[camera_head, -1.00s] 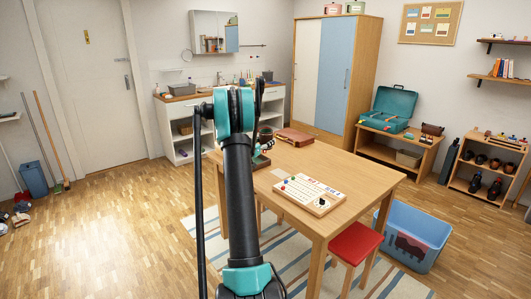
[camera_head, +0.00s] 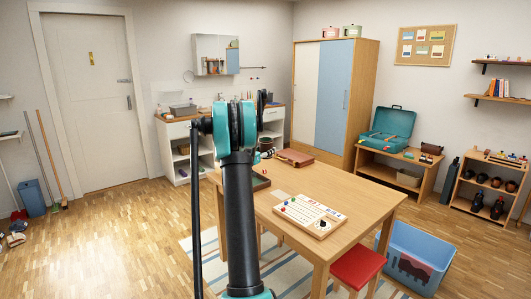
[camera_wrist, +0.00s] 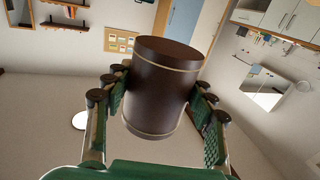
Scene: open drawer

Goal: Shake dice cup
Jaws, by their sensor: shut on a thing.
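The dice cup (camera_wrist: 160,90) is a dark brown cylinder with pale bands near both ends. It fills the middle of the wrist view, and its mouth is not clearly visible. My gripper (camera_wrist: 163,98) is shut on it, with a green-padded finger on each side. In the head view the cup (camera_head: 265,143) is a small brown shape just right of my arm, above the far part of the table. My arm hides much of my gripper there.
The wooden table (camera_head: 350,205) carries a game board (camera_head: 310,215) and a brown case (camera_head: 295,157). A red stool (camera_head: 358,266) and a blue bin (camera_head: 415,257) stand at its right. The floor at left is mostly clear.

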